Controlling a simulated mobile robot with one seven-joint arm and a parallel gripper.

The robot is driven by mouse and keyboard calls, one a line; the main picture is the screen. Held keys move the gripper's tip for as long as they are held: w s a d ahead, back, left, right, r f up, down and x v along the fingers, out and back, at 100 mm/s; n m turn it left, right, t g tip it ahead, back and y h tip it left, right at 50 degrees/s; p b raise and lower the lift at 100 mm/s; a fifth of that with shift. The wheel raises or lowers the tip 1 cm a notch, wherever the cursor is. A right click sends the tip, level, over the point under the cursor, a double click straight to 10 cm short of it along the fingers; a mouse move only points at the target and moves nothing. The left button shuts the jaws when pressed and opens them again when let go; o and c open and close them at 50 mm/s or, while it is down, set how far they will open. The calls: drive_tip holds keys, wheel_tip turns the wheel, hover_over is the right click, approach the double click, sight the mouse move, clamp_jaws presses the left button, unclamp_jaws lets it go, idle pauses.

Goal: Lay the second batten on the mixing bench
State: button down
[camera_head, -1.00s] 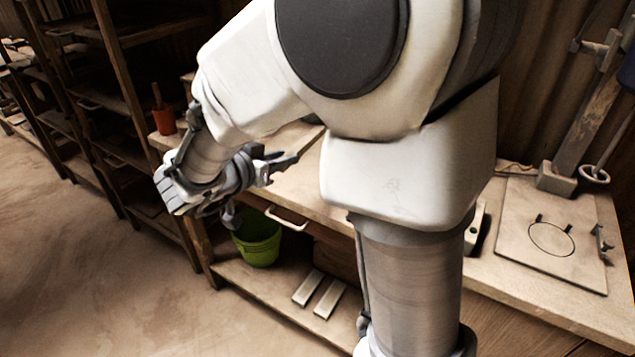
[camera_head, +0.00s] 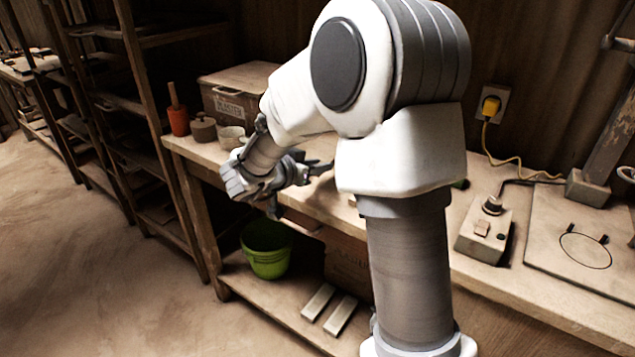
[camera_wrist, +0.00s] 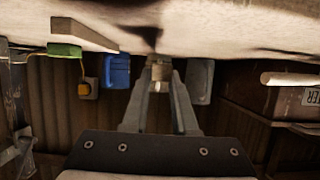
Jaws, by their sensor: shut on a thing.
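The wooden bench (camera_head: 540,290) fills the top of the inverted wrist view (camera_wrist: 220,22). A tan bar (camera_wrist: 84,34), perhaps the other batten, lies on the bench at upper left there. I cannot tell if the held piece touches the bench.
A blue container (camera_wrist: 117,70) and a grey one (camera_wrist: 199,80) flank the fingers. A green bucket (camera_head: 266,262) and two pale bars (camera_head: 318,301) are below.

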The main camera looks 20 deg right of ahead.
sight(317, 188)
drive_tip(key=shift+f+b, duration=0.8)
drive_tip(key=shift+f, duration=0.9)
drive_tip(key=shift+f, duration=0.1)
drive_tip(key=c, duration=0.7)
unclamp_jaws()
